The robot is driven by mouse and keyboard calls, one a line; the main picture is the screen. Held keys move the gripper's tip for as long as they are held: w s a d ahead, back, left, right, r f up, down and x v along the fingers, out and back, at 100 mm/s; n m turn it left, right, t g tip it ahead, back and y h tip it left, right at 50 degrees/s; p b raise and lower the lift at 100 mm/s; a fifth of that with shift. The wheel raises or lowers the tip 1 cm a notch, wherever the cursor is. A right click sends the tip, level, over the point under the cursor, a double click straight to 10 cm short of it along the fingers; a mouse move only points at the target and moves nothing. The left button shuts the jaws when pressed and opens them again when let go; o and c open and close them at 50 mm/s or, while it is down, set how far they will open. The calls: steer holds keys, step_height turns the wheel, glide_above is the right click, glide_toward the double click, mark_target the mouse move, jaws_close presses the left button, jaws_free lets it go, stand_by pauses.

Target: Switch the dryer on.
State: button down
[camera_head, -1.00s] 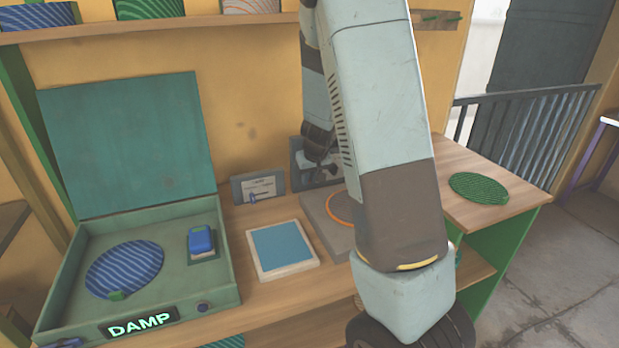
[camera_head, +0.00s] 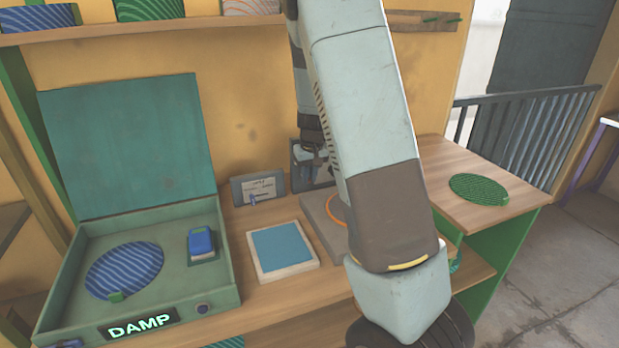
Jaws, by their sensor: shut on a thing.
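A grey slab with an orange ring (camera_head: 318,214) lies on the bench, and my arm covers its right part. A dark upright panel (camera_head: 299,178) stands behind it. No label marks either as the dryer. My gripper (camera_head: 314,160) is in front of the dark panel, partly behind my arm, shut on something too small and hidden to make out. A grey upright panel (camera_head: 244,189) with a white face and a small blue lever (camera_head: 252,199) stands to the left. An open teal-lidded box (camera_head: 225,262) shows a lit sign, "DAMP" (camera_head: 140,324).
The box holds a blue striped disc (camera_head: 130,264) with a green tab and a blue block (camera_head: 200,240). A blue pad in a pale frame (camera_head: 280,247) lies beside it. A green disc (camera_head: 480,188) lies on the right side table. Floor at the far right is clear.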

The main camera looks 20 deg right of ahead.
steer(key=shift+w+r, duration=0.1)
steer(key=shift+r, duration=0.05)
steer(key=c, duration=1.1)
jaws_free()
steer(key=r, duration=0.4)
steer(key=s+r, duration=0.1)
steer(key=r, duration=0.4)
steer(key=s+r, duration=0.1)
steer(key=r, duration=0.3)
steer(key=shift+r, duration=0.25)
